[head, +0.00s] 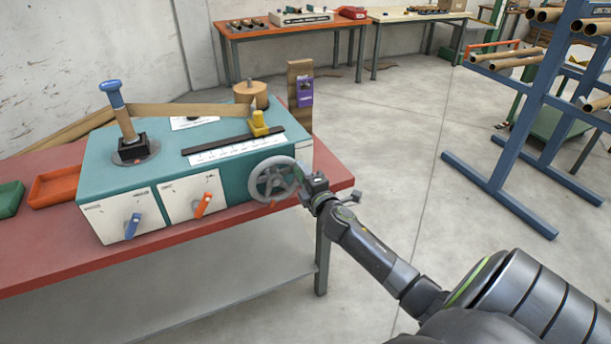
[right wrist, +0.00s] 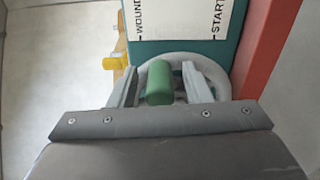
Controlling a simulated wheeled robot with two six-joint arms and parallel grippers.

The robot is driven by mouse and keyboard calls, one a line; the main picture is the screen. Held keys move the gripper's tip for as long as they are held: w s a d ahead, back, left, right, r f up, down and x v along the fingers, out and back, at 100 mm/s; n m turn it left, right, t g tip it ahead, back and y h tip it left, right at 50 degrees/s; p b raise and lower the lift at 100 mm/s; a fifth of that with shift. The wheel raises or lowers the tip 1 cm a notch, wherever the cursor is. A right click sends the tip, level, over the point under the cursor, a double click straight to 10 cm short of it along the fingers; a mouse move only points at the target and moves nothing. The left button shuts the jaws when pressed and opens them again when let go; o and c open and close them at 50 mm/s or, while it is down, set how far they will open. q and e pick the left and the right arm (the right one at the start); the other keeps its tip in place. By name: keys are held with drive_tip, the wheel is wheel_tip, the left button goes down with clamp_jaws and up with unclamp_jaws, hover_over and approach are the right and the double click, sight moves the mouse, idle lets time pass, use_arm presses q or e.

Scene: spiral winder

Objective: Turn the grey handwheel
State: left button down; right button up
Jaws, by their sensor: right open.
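The grey handwheel (head: 275,181) is on the front right of the teal and white winder machine (head: 100,168). In the right wrist view its rim (right wrist: 208,66) curves behind the fingers. A green handle (right wrist: 160,82) stands between the two fingers there, with a small gap on each side. My right gripper (head: 303,186) is open, at the right side of the wheel; in the right wrist view (right wrist: 160,90) its fingers straddle the green handle. The handle is hidden in the head view. My left gripper is not in view.
The machine stands on a red-topped bench (head: 30,262) with an orange tray (head: 60,187) at left. A blue-knobbed post (head: 112,95), wooden spool (head: 250,94) and yellow block (head: 259,123) are on top. A blue tube rack (head: 500,195) is at right, with clear floor between.

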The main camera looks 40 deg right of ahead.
drive_tip(key=b+v, duration=0.2)
drive_tip(key=v, duration=1.5)
drive_tip(key=shift+s+a+b, duration=0.15)
drive_tip(key=shift+b, duration=0.2)
